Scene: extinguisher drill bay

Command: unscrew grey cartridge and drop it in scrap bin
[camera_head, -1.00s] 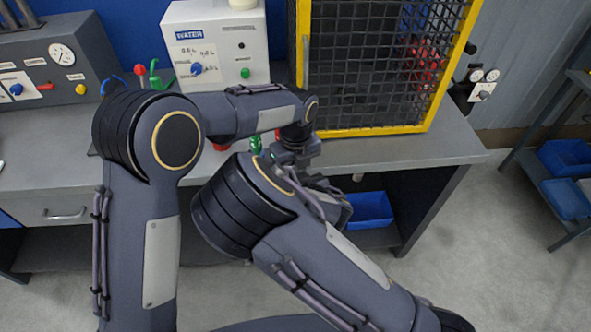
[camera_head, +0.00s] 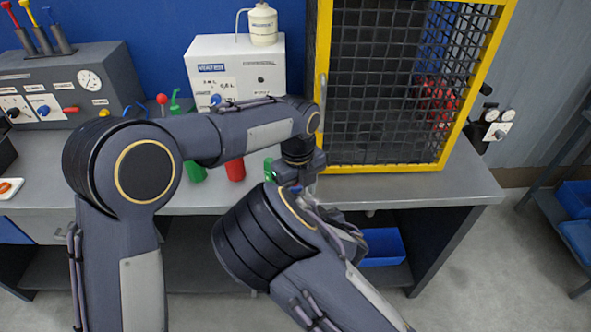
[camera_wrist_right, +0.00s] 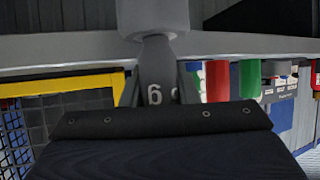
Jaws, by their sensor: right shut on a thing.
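A grey piece marked "6" (camera_wrist_right: 154,92), which looks like the grey cartridge, stands between the fingers of my right gripper (camera_wrist_right: 157,84) in the right wrist view. A wider, paler grey cylinder (camera_wrist_right: 153,18) adjoins it at the picture's top; I cannot tell whether they are screwed together. My right gripper is shut on the marked piece. In the head view its arm and wrist mostly hide the grip, near the bench's front edge. My left gripper (camera_head: 297,182) points down just above it, too small and covered to judge its jaws. A blue bin (camera_head: 382,247) sits under the bench; no scrap label is readable.
A yellow-framed mesh cage (camera_head: 395,168) stands on the bench's right part. Red (camera_head: 235,170) and green (camera_head: 194,172) cylinders stand behind my left arm.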

